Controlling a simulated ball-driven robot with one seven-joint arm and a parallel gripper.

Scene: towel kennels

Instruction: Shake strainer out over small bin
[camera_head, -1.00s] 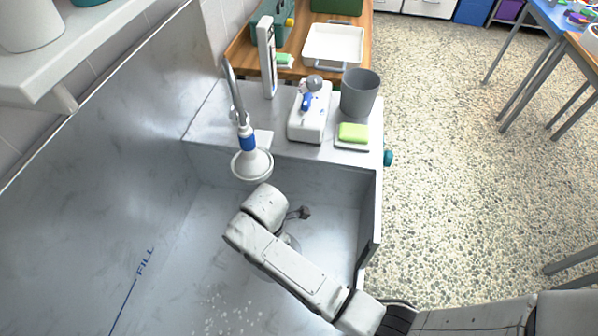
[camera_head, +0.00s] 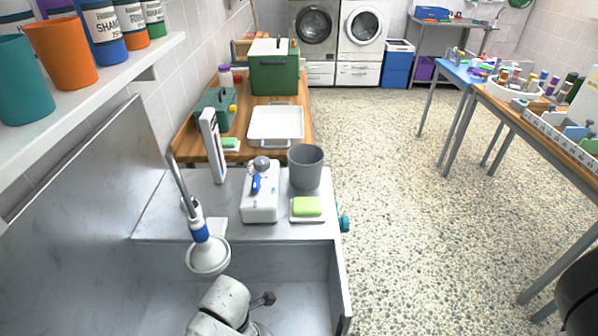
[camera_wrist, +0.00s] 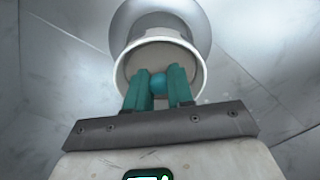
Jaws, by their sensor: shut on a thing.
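In the wrist view, my gripper (camera_wrist: 158,88) has its two teal fingers shut on a small teal knob (camera_wrist: 158,80). The knob is in the middle of a round, pale-rimmed cup, which looks like the strainer (camera_wrist: 121,72). A wider grey round shape shows behind it; I cannot tell whether the strainer touches it. In the head view my arm reaches down into the metal tub, and the gripper and strainer are hidden. The small grey bin (camera_head: 305,168) stands upright on the ledge at the tub's far end, beyond my arm.
A white shower head (camera_head: 208,256) hangs over the tub near my arm. On the ledge, a white dispenser (camera_head: 260,200) and a green sponge (camera_head: 307,206) stand near the bin. A wooden counter with a white tray (camera_head: 276,123) is behind. The speckled floor at right is open.

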